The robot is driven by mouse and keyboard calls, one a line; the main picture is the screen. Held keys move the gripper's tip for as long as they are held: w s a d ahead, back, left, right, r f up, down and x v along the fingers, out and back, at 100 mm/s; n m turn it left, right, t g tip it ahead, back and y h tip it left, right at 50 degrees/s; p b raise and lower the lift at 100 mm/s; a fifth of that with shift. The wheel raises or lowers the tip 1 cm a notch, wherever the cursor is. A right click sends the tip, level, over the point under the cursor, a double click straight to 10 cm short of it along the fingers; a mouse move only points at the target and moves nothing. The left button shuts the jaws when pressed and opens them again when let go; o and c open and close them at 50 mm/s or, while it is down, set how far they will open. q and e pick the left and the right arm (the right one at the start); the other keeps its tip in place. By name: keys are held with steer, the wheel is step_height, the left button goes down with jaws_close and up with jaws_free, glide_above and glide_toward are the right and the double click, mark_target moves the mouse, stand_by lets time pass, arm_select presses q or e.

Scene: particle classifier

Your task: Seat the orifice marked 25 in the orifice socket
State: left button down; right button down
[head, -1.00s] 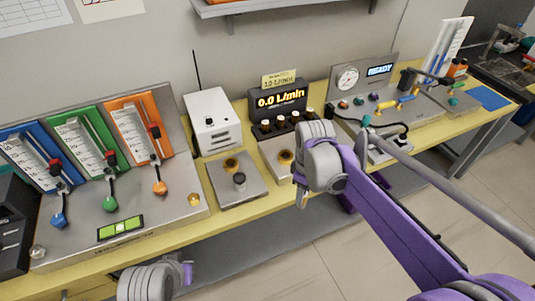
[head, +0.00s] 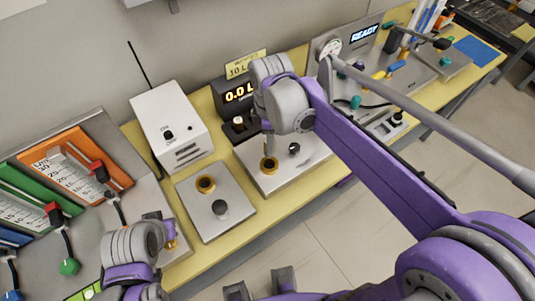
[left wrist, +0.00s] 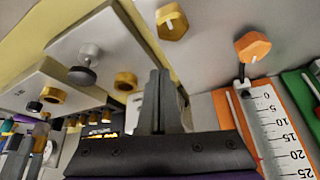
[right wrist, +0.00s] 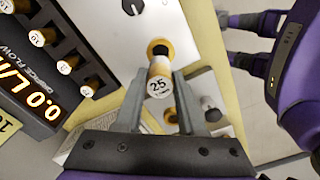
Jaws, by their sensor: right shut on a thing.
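My right gripper (right wrist: 160,90) is shut on the orifice marked 25 (right wrist: 159,84), a small brass cylinder with a white numbered cap. In the right wrist view, a brass ring with a dark hole, the orifice socket (right wrist: 159,48), shows just beyond the orifice. The orifice appears above or beside the hole, part of which stays visible; the exact gap cannot be told. In the head view the right gripper (head: 268,147) is over the brass socket (head: 269,164) on a grey plate. My left gripper (left wrist: 164,80) is shut and empty beside the flowmeter panel (head: 100,140).
A rack (right wrist: 40,75) with several other capped orifices stands beside the plate, under the flow display. A second plate (head: 190,215) with a brass ring and black knob lies left of it. A white box (head: 170,120) stands behind. Pump controls (head: 385,80) are at right.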

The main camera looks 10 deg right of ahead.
steer(key=f, duration=0.3)
steer(key=shift+s+f, duration=0.1)
steer(key=shift+s, duration=0.1)
steer(key=shift+w+f, duration=0.1)
steer(key=shift+f, duration=2.35)
steer(key=shift+f, duration=0.1)
steer(key=c, duration=1)
jaws_free()
steer(key=shift+f+b, duration=0.15)
steer(key=shift+b, duration=0.2)
steer(key=o, duration=0.5)
